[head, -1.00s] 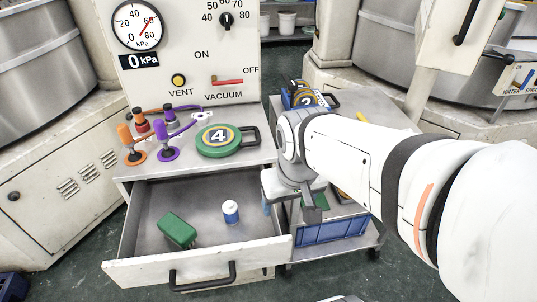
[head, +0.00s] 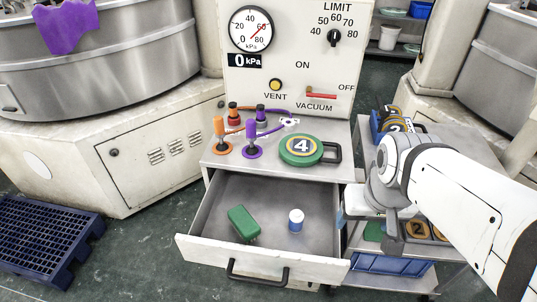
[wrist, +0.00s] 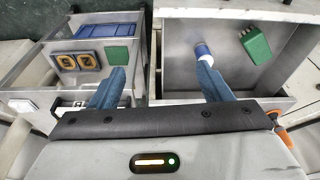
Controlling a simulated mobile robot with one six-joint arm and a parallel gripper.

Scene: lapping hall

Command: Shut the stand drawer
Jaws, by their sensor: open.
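The stand drawer (head: 215,252) is pulled out, its white front facing me with a black bar handle (head: 258,277). It also shows in the wrist view (wrist: 185,93). Inside lie a green block (head: 243,223) and a small white and blue bottle (head: 296,219), apart from each other. My gripper (wrist: 158,85) is open and empty. In the wrist view its blue fingers lie apart, the right one overlapping the drawer in the picture and the left one over the neighbouring cart. In the head view my gripper is at the drawer's right side; its fingertips are mostly hidden, and contact cannot be told.
The stand top holds a green disc marked 4 (head: 301,150) and orange and purple handled tools (head: 251,141). A metal cart (head: 357,243) with a blue bin (head: 392,264) stands close on the right. A blue pallet (head: 47,238) lies at left; floor before the drawer is clear.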

